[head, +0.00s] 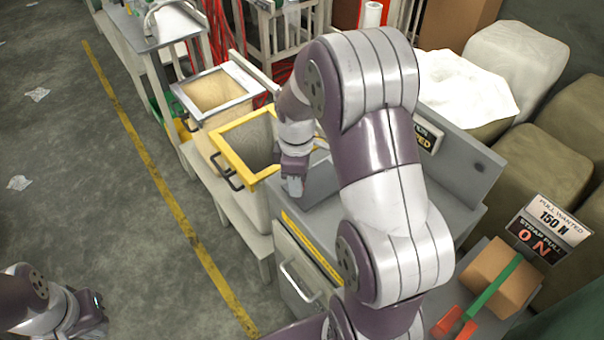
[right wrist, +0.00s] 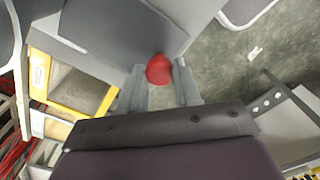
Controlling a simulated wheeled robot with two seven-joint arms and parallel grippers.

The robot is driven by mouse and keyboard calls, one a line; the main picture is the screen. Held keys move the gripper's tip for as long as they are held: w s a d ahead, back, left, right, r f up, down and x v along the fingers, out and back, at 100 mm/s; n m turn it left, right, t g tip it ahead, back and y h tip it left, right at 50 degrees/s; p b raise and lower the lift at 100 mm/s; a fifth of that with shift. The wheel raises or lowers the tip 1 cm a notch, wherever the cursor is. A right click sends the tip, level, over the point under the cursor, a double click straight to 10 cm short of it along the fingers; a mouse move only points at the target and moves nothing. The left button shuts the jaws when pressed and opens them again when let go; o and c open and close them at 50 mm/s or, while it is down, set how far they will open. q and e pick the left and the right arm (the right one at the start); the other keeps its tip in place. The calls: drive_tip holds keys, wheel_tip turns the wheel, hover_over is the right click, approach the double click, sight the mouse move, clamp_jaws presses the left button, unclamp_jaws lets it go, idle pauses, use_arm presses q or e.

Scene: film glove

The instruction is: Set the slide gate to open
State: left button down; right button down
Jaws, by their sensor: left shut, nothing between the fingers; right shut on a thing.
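My right gripper (head: 292,187) reaches down to the grey metal unit (head: 455,190) in the middle of the head view. In the right wrist view its two fingers (right wrist: 160,88) are closed on a round red knob (right wrist: 159,69) beside a grey plate. The knob is hidden behind the gripper in the head view. I take the knob to belong to the slide gate; how far the gate stands open cannot be told. A sign (head: 428,137) on the unit is partly covered by my arm. My left gripper (head: 97,300) is shut and empty at the lower left, over the floor.
A yellow-rimmed bin (head: 232,135) and a grey-rimmed bin (head: 205,90) stand left of the unit. A strapped box (head: 492,278) and a force sign (head: 550,225) are at the lower right. Covered bales (head: 530,170) stand behind. The floor (head: 80,190) at left is mostly clear.

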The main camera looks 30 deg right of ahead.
drive_tip(key=c, duration=1.1)
unclamp_jaws()
wheel_tip(320, 180, up, 13)
drive_tip(key=p, duration=0.4)
drive_tip(key=shift+f+p, duration=0.15)
drive_tip(key=shift+p, duration=0.25)
